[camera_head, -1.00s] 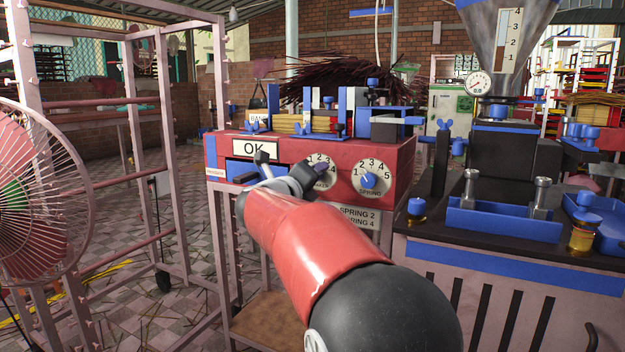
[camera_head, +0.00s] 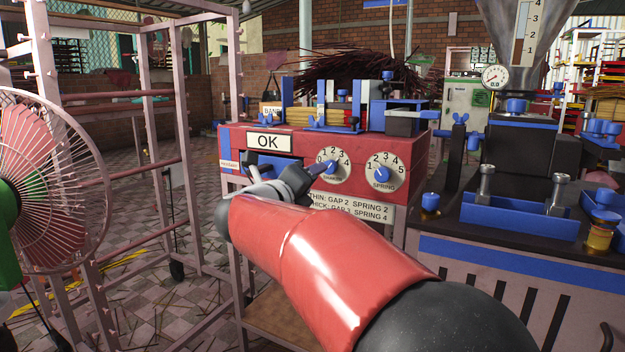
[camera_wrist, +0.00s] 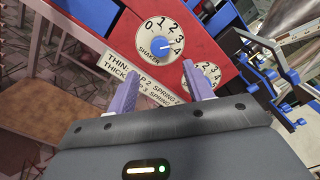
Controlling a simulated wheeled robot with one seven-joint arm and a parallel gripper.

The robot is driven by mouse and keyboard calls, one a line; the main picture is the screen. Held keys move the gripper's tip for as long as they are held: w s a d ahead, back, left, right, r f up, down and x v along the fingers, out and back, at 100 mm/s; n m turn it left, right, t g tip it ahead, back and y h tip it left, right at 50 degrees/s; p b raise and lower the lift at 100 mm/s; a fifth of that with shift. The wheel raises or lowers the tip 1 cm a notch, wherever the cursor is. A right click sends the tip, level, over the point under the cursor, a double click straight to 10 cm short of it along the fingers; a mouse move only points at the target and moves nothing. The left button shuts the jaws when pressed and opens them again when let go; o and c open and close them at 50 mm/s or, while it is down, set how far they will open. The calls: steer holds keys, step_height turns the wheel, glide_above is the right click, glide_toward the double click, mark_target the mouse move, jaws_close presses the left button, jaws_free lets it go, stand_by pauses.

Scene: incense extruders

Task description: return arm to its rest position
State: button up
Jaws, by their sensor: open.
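My red arm (camera_head: 300,245) reaches forward from the bottom right of the head view to the red machine (camera_head: 420,185). In the wrist view, my gripper (camera_wrist: 161,70) is open, with its two purple fingers apart and nothing between them. The shaker dial (camera_wrist: 167,46) with its blue knob lies beyond the fingers, and they appear apart from it. In the head view, one purple fingertip overlaps the shaker dial (camera_head: 330,165), and my wrist covers part of the machine's front. The spring dial (camera_head: 385,172) is to the right and uncovered. A sign (camera_head: 268,142) reads OK.
A fan (camera_head: 50,185) and a pink rack (camera_head: 150,150) stand at the left. A dark-topped bench (camera_head: 520,240) with a blue tray (camera_head: 520,217) and a hopper (camera_head: 515,35) stands at the right. A brown shelf (camera_head: 285,320) is below the machine. Tiled floor shows between rack and machine.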

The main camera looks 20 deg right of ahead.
stand_by(0.3)
steer(key=s+a+f+n+t+y, duration=0.25)
steer(key=a+n+y, duration=0.4)
steer(key=n, duration=0.45)
steer(key=s+a+f+n+t+y, duration=0.1)
steer(key=s+a+n+t+y, duration=0.25)
steer(key=a+n+y, duration=0.55)
steer(key=s+d+f+n+g+h, duration=0.1)
steer(key=s+d+f+n+g, duration=0.1)
steer(key=s+f+n+g, duration=0.7)
steer(key=s+d+f+n+g, duration=0.2)
steer(key=s+f+n, duration=0.5)
steer(key=s+f, duration=0.6)
step_height(320, 180, up, 15)
steer(key=s+p, duration=0.1)
steer(key=p, duration=1.2)
steer(key=shift+s+d, duration=0.15)
steer(key=shift+s, duration=0.2)
steer(key=shift+r, duration=0.1)
